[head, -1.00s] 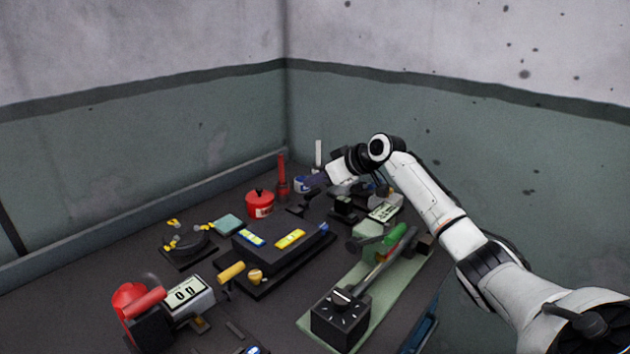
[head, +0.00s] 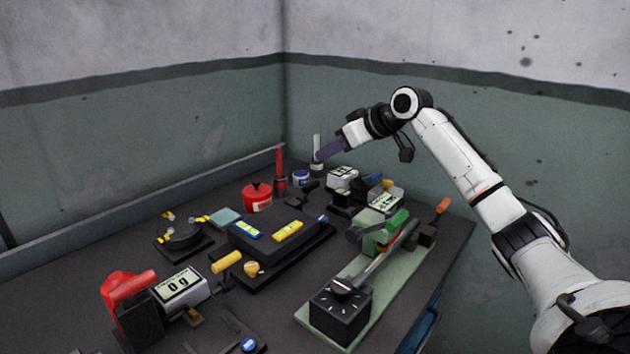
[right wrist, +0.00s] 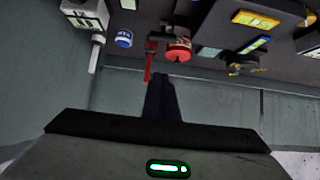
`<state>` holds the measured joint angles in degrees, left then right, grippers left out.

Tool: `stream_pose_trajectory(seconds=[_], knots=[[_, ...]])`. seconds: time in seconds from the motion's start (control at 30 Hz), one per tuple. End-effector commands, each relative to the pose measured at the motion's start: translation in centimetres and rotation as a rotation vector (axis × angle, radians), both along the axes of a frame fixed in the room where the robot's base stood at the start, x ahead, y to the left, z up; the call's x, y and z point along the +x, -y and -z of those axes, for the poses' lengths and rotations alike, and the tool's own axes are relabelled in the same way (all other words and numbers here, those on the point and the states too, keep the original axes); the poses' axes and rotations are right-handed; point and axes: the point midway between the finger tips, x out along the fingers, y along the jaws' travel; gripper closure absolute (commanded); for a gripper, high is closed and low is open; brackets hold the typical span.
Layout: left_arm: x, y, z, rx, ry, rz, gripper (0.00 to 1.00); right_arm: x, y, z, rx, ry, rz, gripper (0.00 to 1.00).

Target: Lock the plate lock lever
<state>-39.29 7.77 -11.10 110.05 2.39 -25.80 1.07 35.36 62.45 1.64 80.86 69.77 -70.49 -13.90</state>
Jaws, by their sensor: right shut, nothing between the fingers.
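A black raised plate (head: 268,252) with a blue and a yellow bubble level on top sits mid-table. A yellow-handled lever (head: 227,262) stands at its near left corner, beside a round yellow knob (head: 255,268). A blue-tipped piece (head: 322,219) shows at its right edge. I cannot tell which piece is the plate lock lever. My right gripper (head: 319,156) is shut and empty, raised above the far end of the table, apart from the plate. Its closed dark fingers (right wrist: 160,97) show in the right wrist view. My left gripper is not in view.
A red pot (head: 257,197), a red upright tool (head: 281,172) and a blue-white can (head: 300,179) stand behind the plate. A green-based fixture (head: 380,285) with a black dial box lies right. A red-handled scale (head: 180,287) stands front left. Walls close off the back.

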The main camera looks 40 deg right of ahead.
Motion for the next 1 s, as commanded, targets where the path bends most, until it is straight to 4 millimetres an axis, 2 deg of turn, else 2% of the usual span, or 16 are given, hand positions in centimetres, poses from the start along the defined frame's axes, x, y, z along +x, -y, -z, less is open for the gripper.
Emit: stream_pose_trajectory(seconds=[0.1,0.27,0.5,0.73,0.8,1.0], knots=[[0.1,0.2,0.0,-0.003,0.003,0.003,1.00,0.5,0.2,-0.1,-0.002,-0.004,0.005,1.00],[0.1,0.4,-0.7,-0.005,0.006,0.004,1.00,2.0,0.0,0.9,0.001,-0.005,0.003,1.00],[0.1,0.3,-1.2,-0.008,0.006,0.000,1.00,5.8,-0.4,3.7,0.003,-0.005,0.004,1.00],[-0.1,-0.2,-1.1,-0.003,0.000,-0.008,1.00,8.5,-0.6,5.9,-0.001,-0.006,0.004,1.00],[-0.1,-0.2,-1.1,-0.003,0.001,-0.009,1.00,7.5,-0.3,6.5,-0.005,-0.008,0.006,1.00],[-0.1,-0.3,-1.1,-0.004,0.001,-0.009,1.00,5.9,-0.3,7.5,-0.004,-0.007,0.005,1.00]])
